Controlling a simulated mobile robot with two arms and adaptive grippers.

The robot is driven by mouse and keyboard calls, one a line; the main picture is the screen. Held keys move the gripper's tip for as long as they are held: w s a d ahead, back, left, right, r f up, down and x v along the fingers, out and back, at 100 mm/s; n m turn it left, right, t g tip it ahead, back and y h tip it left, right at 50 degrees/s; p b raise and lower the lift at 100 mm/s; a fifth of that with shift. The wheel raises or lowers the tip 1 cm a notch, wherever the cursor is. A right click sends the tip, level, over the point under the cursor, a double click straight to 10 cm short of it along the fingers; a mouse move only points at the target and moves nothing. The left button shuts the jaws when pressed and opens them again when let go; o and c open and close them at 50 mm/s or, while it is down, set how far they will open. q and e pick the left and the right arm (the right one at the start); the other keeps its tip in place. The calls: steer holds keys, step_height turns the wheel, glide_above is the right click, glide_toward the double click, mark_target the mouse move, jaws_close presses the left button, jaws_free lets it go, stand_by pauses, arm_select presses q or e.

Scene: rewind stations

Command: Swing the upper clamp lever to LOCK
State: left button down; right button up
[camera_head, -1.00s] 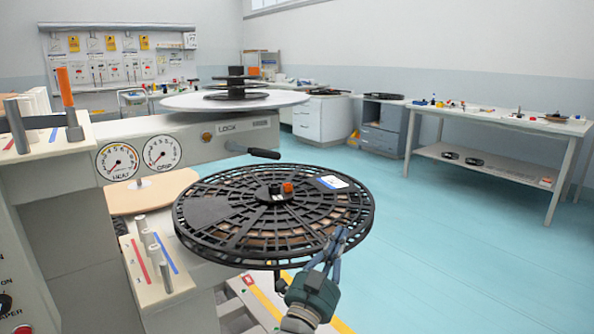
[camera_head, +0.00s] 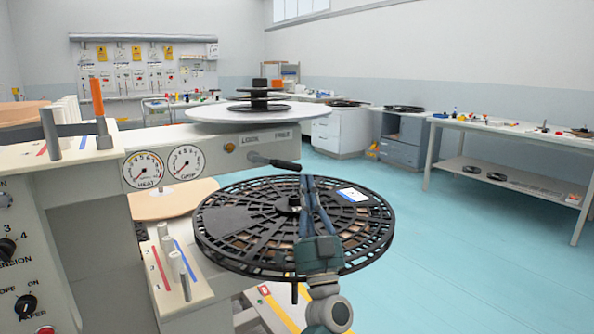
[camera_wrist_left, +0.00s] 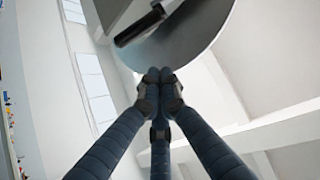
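The upper clamp lever (camera_head: 280,163) has a black handle. It sticks out to the right and slightly down from the grey machine arm, below the LOCK label (camera_head: 249,141) and a second, hard-to-read label. My left gripper (camera_head: 310,178) reaches up in front of the black reel, its fingertips just right of and below the handle's end. In the left wrist view the fingertips (camera_wrist_left: 158,75) are together with nothing between them. A black handle (camera_wrist_left: 140,28) shows beyond them, apart from the tips, under a round plate. My right gripper is out of view.
The black slotted reel (camera_head: 230,240) lies below the lever, partly behind my left gripper. A pale round platter (camera_head: 215,112) sits above the machine arm. A peg block (camera_head: 170,285) stands left of the reel. The blue floor to the right is clear.

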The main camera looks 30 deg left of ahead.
mark_target(294, 164)
arm_select(q)
steer(key=w+a+r+b, duration=0.2)
steer(key=w+a+r, duration=0.1)
steer(key=a, duration=0.3)
steer(key=shift+w+r, duration=0.15)
steer(key=shift+w, duration=0.25)
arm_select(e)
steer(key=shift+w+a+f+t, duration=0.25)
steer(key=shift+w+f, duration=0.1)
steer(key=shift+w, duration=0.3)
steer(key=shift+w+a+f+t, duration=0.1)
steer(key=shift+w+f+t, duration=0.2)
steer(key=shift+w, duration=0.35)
